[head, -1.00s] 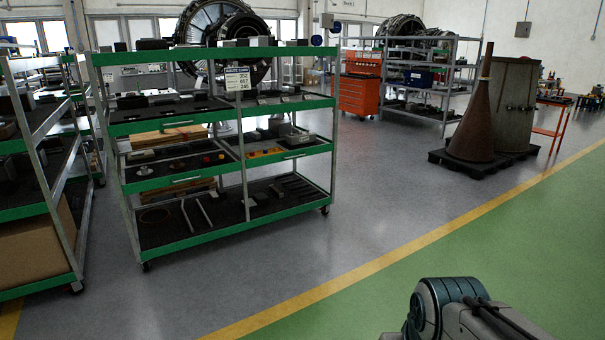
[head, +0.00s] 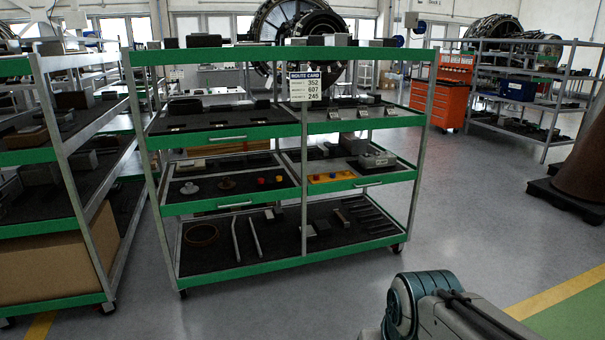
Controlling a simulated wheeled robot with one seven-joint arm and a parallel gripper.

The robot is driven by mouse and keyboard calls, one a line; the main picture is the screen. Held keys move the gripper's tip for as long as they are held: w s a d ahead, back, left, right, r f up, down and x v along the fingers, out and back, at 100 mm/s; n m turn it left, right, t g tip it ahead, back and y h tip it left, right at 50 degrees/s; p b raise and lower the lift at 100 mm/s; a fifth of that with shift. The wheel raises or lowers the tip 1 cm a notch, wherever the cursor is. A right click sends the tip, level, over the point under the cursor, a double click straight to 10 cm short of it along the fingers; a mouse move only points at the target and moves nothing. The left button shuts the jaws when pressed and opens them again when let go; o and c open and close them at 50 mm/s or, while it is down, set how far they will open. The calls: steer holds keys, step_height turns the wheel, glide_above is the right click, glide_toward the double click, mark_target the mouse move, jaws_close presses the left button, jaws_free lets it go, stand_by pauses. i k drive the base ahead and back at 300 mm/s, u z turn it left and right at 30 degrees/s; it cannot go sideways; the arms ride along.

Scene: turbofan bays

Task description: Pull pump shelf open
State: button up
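A green-edged metal rack (head: 225,266) on casters stands ahead, holding several dark shelves of parts. A white card (head: 305,86) with the numbers 352, 607 and 245 hangs on its middle post. The middle tiers have green fronts with silver handles, at the upper left (head: 228,138), middle left (head: 235,205) and middle right (head: 367,185). The shelves look pushed in. I cannot tell which one is the pump shelf. Part of my arm shows at the lower right; my gripper is out of view.
A second green-edged rack (head: 55,305) with a cardboard box stands close on the left. An orange tool cabinet (head: 448,97), a grey rack (head: 520,110) and a brown cone (head: 588,160) stand at the right. Grey floor in front of the rack is clear.

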mark_target(327, 158)
steer(key=i, duration=1.65)
steer(key=z, duration=0.35)
steer(key=i, duration=1.9)
steer(key=z, duration=0.35)
